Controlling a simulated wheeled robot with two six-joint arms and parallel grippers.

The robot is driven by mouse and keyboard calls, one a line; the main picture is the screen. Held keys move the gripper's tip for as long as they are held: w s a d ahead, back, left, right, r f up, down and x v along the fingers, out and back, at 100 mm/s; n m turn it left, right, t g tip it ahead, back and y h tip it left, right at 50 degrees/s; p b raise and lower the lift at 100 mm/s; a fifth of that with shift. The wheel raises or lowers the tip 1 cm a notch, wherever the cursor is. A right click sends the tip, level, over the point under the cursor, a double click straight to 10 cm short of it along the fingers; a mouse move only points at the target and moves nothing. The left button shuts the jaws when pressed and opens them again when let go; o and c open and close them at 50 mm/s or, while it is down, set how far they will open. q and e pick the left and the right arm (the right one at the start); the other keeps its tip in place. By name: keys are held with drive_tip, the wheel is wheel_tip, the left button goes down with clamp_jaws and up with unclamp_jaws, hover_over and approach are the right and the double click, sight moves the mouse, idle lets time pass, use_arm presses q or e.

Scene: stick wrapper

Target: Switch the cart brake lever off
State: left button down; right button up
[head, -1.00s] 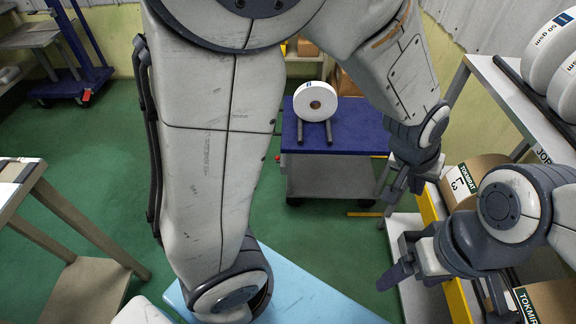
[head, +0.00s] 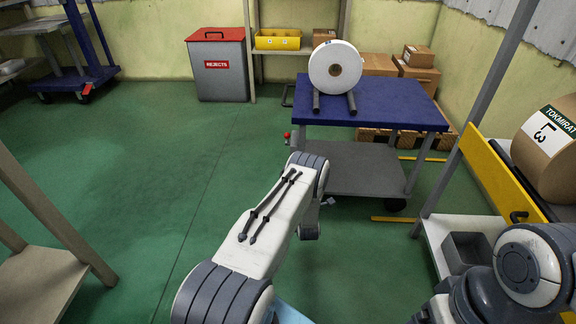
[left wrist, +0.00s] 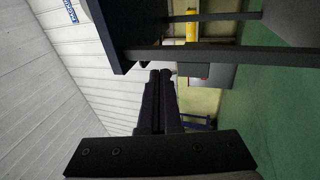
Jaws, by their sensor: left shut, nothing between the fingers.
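The blue-topped cart (head: 380,98) stands ahead, with a grey lower shelf. A small red knob (head: 287,135), apparently the brake lever, shows at its left side. It is small, so I cannot tell its setting. My left arm reaches up in front of the cart and bends down near its left front side. The left gripper is mostly hidden behind that arm in the head view. In the left wrist view, the left gripper (left wrist: 158,102) is shut and empty, beside the cart's dark edge. My right gripper is largely cut off at the lower right.
A white roll (head: 335,66) rests on two bars on the cart. A grey rejects bin (head: 220,70) with a red lid stands behind left. A rack with a yellow beam (head: 500,180) and brown rolls is at right. The green floor at left of the cart is open.

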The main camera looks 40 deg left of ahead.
use_arm(q)
drive_tip(key=s+a+f+n+y+b, duration=0.1)
drive_tip(key=s+a+f+n+y, duration=0.1)
drive_tip(key=s+f, duration=0.2)
drive_tip(key=shift+s+f, duration=0.2)
drive_tip(key=shift+s, duration=0.3)
use_arm(e)
wheel_tip(320, 180, down, 3)
drive_tip(key=shift+r, duration=0.1)
use_arm(q)
drive_tip(key=b+x, duration=1)
drive_tip(key=x, duration=0.4)
drive_tip(key=shift+r+b, duration=0.2)
drive_tip(key=shift+b, duration=0.1)
use_arm(e)
wheel_tip(320, 180, down, 10)
